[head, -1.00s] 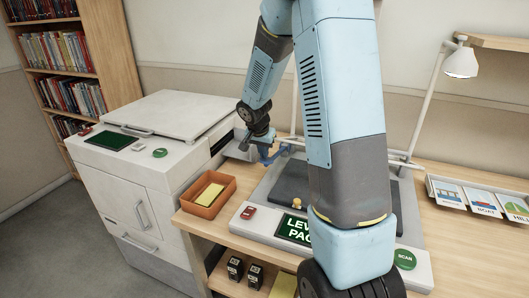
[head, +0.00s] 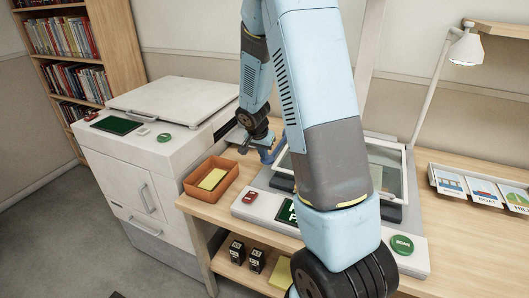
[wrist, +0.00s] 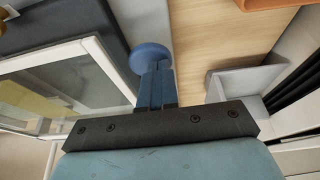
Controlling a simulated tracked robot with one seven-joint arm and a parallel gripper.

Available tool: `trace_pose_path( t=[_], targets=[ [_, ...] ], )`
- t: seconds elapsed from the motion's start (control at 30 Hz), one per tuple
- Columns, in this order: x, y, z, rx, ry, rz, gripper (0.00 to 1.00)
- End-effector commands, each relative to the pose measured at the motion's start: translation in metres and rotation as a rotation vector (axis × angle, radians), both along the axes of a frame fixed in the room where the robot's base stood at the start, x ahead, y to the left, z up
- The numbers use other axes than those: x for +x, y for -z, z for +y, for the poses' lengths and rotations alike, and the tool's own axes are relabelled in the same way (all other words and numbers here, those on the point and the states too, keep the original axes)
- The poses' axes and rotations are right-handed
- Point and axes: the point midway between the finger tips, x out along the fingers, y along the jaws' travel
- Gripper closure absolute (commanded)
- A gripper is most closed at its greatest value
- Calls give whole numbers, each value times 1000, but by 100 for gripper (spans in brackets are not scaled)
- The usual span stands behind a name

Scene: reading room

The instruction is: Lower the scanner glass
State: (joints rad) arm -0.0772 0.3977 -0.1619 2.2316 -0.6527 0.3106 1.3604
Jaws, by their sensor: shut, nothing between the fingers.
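The scanner (head: 250,207) is on the wooden desk, with a green display and a green SCAN button on its front strip. Its white-framed glass (head: 405,172) lies low over the dark bed; my arm hides its middle. I cannot tell whether it rests flat on the bed. In the wrist view the glass frame (wrist: 112,62) runs along the left, with something yellowish seen through the pane. My gripper (head: 268,155) is at the scanner's left side. Its blue fingers, shut and empty, also show in the wrist view (wrist: 152,68), close beside the frame; contact is unclear.
An orange tray (head: 190,190) with yellow paper sits left of the scanner. A white copier (head: 150,150) stands further left. A lamp (head: 465,48) and picture cards (head: 481,188) are at the right. The desk right of the scanner has free room.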

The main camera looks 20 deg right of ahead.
Motion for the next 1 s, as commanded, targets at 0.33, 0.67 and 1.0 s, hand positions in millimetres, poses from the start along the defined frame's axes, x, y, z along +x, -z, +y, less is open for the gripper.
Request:
trace_pose_path(
  t=[0.33, 0.67, 1.0],
  targets=[
    [1, -43, 0, 0, 2, -5, 100],
    [-17, -93, 20, 0, 0, -3, 100],
    [-29, -125, 32, 0, -1, 0, 100]
  ],
)
